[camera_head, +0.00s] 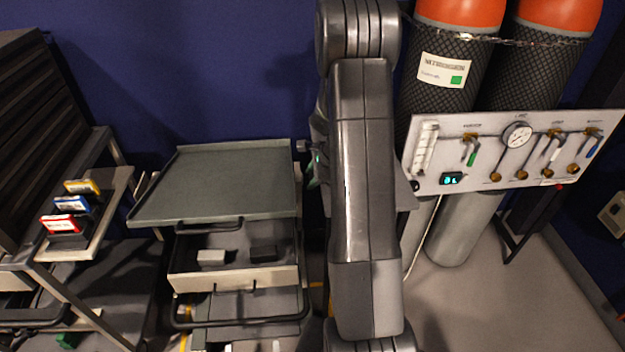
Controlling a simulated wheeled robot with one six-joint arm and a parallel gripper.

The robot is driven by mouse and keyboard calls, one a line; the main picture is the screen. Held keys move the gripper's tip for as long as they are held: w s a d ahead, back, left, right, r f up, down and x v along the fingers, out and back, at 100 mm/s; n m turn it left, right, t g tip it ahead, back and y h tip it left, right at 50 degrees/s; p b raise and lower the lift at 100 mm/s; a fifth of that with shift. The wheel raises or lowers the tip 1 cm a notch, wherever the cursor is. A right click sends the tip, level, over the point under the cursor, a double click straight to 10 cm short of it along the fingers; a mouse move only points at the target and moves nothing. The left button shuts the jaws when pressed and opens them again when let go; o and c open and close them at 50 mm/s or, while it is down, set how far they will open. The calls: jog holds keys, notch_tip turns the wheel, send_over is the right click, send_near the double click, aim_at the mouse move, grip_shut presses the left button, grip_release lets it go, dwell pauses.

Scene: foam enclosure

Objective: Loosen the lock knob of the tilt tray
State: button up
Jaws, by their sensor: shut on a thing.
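The tilt tray (225,185) is a grey, shallow-rimmed top on a cart at the left centre. It looks slightly tilted, though its exact angle is hard to judge. A small grey piece, seemingly the lock knob (302,146), shows at the tray's right edge near the back corner. My gripper (309,149) is at that edge, mostly hidden behind my own arm, with only a sliver showing. It is shut on what appears to be the knob. The contact and the fingertips are not clearly visible.
An open drawer (235,279) under the tray holds small blocks. A rack with red, blue and yellow cases (70,212) stands left. A gauge panel (510,155) and orange-topped cylinders (455,60) stand right. Floor at the lower right (520,300) is clear.

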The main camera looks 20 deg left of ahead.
jog(key=o, duration=1)
jog(key=v, duration=1.4)
jog(key=shift+f+p, duration=0.1)
jog(key=shift+p, duration=0.2)
